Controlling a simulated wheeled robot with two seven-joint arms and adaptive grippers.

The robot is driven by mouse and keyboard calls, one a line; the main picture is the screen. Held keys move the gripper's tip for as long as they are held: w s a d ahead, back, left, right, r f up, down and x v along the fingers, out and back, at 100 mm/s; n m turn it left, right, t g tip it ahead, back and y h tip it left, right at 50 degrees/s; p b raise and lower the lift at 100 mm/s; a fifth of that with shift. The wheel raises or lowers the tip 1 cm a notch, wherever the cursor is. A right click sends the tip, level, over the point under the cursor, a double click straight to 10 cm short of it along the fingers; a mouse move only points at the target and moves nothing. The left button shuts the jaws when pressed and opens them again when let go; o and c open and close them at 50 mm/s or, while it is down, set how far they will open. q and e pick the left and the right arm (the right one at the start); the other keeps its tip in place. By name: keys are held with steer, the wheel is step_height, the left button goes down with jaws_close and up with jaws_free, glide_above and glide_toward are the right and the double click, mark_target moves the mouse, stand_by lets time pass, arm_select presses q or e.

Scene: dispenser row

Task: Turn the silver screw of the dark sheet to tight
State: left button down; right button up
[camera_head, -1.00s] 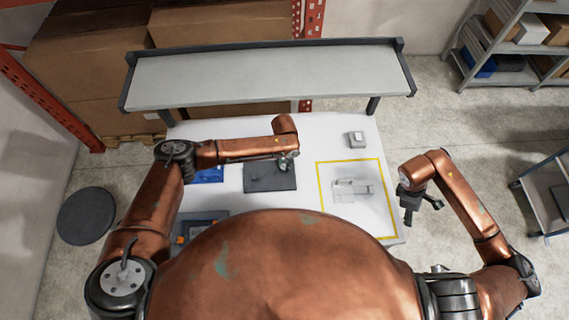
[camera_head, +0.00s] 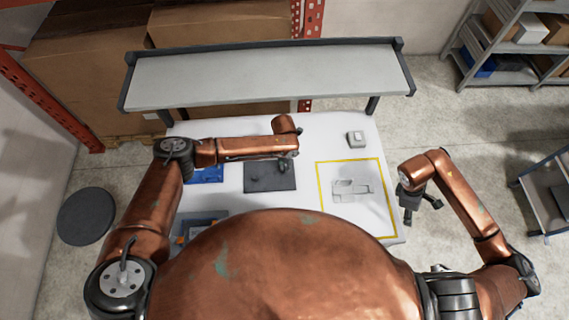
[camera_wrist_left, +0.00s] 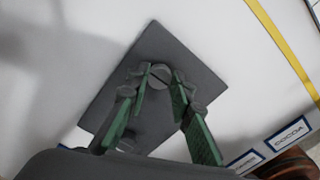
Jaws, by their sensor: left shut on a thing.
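The dark sheet (camera_head: 262,181) lies flat on the white table, left of the yellow outline. It also shows in the left wrist view (camera_wrist_left: 197,62). The silver screw (camera_wrist_left: 160,76), with a slot across its round head, is on the sheet between my left fingertips. My left gripper (camera_head: 283,167) points down over the sheet's right part. In the left wrist view its green-padded fingers (camera_wrist_left: 162,80) are shut on the screw head. My right gripper (camera_head: 421,208) is open and empty, off the table's right side.
A yellow outline (camera_head: 319,188) with a pale part inside is right of the sheet. A small grey block (camera_head: 356,139) stands behind it. Blue parts (camera_head: 208,175) and a tray (camera_head: 205,218) are left. A raised shelf (camera_head: 265,78) spans the table's back.

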arm_select(q)
steer(key=shift+w+r, duration=0.25)
steer(key=c, duration=2)
jaws_free()
steer(key=shift+c, duration=0.2)
steer(key=o, duration=0.4)
steer(key=shift+s+f, duration=0.15)
steer(key=shift+c, duration=0.2)
step_height(320, 180, up, 12)
